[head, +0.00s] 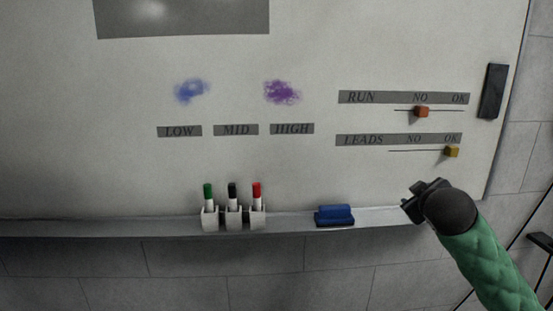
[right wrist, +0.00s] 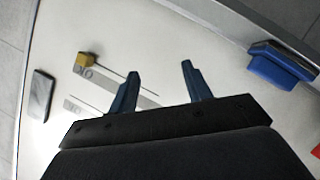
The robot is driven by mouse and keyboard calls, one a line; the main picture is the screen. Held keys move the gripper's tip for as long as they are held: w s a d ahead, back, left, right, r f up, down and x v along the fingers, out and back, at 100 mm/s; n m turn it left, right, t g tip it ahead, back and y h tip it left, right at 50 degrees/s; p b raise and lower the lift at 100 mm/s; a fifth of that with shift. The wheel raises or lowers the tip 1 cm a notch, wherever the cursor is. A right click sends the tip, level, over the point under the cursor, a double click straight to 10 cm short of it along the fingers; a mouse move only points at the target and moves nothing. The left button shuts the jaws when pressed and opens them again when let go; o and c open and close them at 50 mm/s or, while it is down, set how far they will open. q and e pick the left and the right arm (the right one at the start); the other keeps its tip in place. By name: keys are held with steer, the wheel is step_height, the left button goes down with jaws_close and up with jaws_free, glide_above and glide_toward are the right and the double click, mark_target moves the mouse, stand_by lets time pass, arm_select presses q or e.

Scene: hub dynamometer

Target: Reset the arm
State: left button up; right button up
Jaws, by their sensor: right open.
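My right gripper (head: 416,197) is in front of the whiteboard's lower right, just above the ledge's right end in the head view. In the right wrist view its two blue fingers (right wrist: 160,84) stand apart with nothing between them. The yellow slider knob (head: 452,152) is at the OK end of the LEADS line, up and right of the gripper; it also shows in the right wrist view (right wrist: 86,60), left of the fingers. The orange slider knob (head: 421,112) is near NO on the RUN line. My left gripper is not in view.
A blue eraser (head: 334,215) lies on the ledge (head: 290,222), left of the gripper. Green, black and red markers stand in white holders (head: 234,219) further left. Blue (head: 190,90) and purple (head: 282,91) smudges sit above LOW and HIGH. A dark block (head: 492,91) is at the board's right edge.

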steer(key=s+a+f+m+g+y, duration=0.15)
steer(key=s+a+f, duration=0.3)
steer(key=f, duration=0.55)
steer(key=s+a+f+g, duration=0.2)
steer(key=s+a+f, duration=0.25)
steer(key=f, duration=0.55)
steer(key=s+a+f+m+g+y, duration=0.15)
steer(key=s+a+f, duration=0.35)
steer(key=f, duration=0.5)
steer(key=s+a+f+g+y, duration=0.1)
steer(key=s+a+f+g, duration=0.2)
steer(key=s+f, duration=0.6)
steer(key=s+a+f+g, duration=0.3)
steer(key=s+f, duration=0.7)
steer(key=s, duration=0.8)
steer(key=shift+s+a+m+g+y, duration=0.2)
steer(key=shift+a+m+g+y, duration=0.15)
steer(key=shift+a, duration=0.2)
